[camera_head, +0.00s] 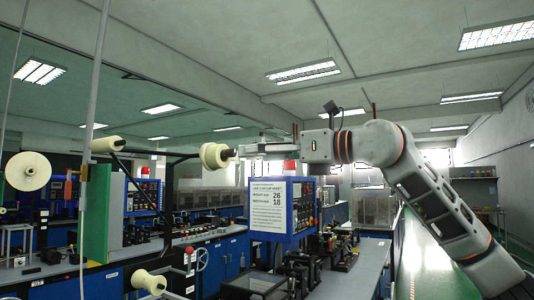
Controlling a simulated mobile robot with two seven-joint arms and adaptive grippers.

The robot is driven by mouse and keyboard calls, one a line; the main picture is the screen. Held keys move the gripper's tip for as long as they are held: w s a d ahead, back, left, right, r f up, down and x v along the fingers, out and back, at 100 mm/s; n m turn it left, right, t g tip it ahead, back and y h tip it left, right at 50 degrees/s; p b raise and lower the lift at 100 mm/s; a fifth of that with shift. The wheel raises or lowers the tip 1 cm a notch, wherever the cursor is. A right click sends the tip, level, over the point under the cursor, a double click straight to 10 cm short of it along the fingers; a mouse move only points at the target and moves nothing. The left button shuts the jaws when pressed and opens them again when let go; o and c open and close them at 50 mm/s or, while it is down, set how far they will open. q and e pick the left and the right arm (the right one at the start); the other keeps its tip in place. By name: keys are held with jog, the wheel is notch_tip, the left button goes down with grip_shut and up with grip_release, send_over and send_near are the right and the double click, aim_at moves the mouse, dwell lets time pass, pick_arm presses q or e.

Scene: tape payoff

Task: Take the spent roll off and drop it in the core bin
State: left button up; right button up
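Several cream rolls are in view, and I cannot tell which one is spent. One roll (214,156) sits near the centre at the end of a dark bar. My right gripper (241,151) reaches in from the right, its fingers level with that roll and at its right end. I cannot tell whether they touch or grip it. A large cream roll (28,171) hangs at the far left, a small one (108,144) sits at the bar's left part, and another (149,282) is at the bottom. My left gripper is out of view. No core bin is clearly identifiable.
A blue-framed panel with a setup sheet (268,206) stands just below my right gripper. A green upright plate (97,212) and pale poles stand at left. A dark open tray (262,284) lies on the bench below. Blue workbenches with machines fill the background.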

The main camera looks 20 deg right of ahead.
aim_at(228, 155)
jog(key=p+x, duration=0.4)
jog(key=x, duration=0.7)
jog(key=shift+w+a, duration=0.2)
jog(key=shift+a, duration=0.05)
jog(key=shift+w+a, duration=0.2)
jog(key=shift+w, duration=0.1)
jog(key=c, duration=1)
jog(key=shift+c, duration=0.2)
jog(key=shift+r+p, duration=0.35)
jog(key=shift+p, duration=0.05)
jog(key=shift+s+d, duration=0.1)
jog(key=shift+s, duration=0.05)
